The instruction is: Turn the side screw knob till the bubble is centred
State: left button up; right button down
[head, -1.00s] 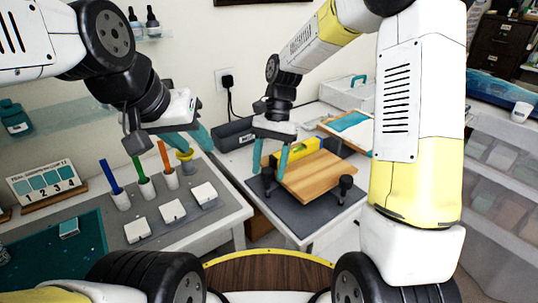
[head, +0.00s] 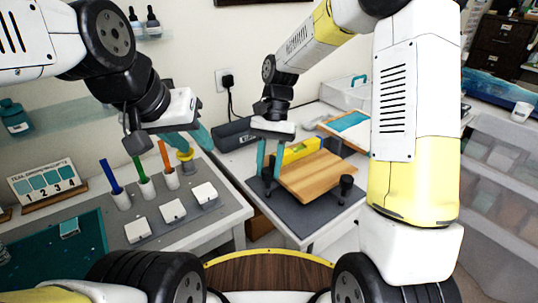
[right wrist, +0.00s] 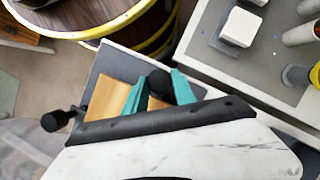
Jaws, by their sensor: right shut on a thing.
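A wooden board (head: 318,178) stands on black screw knobs over a dark mat. A yellow spirit level (head: 301,151) lies on its back part; its bubble is too small to read. My right gripper (head: 268,170) is at the board's left side, shut on the side screw knob (right wrist: 158,82). In the right wrist view the black knob sits between the teal fingers. The front knob (head: 346,186) is free at the board's near right corner and also shows in the right wrist view (right wrist: 58,121). My left gripper (head: 198,138) hangs over the left bench; its finger gap is unclear.
Blue, green and orange sticks stand in white cups (head: 146,188) on the left bench, beside several white blocks (head: 172,211). A yellow cup-like piece (head: 185,156) is close to my left gripper. A dark box (head: 232,133) and a framed teal panel (head: 350,124) lie behind the board.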

jog(key=n, duration=0.2)
jog(key=n+h, duration=0.1)
jog(key=n, duration=0.1)
jog(key=shift+a+r+h, duration=0.1)
jog(key=shift+a+h, duration=0.1)
jog(key=shift+h, duration=0.1)
jog(key=n+h, duration=0.1)
jog(key=n, duration=0.2)
jog(key=n+h, duration=0.1)
jog(key=n, duration=0.1)
jog(key=shift+a+n+t, duration=0.1)
jog(key=shift+n+t, duration=0.2)
jog(key=shift+n, duration=0.1)
jog(key=n+t+h, duration=0.1)
jog(key=n, duration=0.4)
jog(key=n+t, duration=0.1)
jog(key=n, duration=0.1)
jog(key=n+t+h, duration=0.1)
jog(key=n, duration=0.2)
jog(key=shift+s, duration=0.1)
jog(key=c, duration=1)
grip_release()
jog(key=shift+c, duration=0.2)
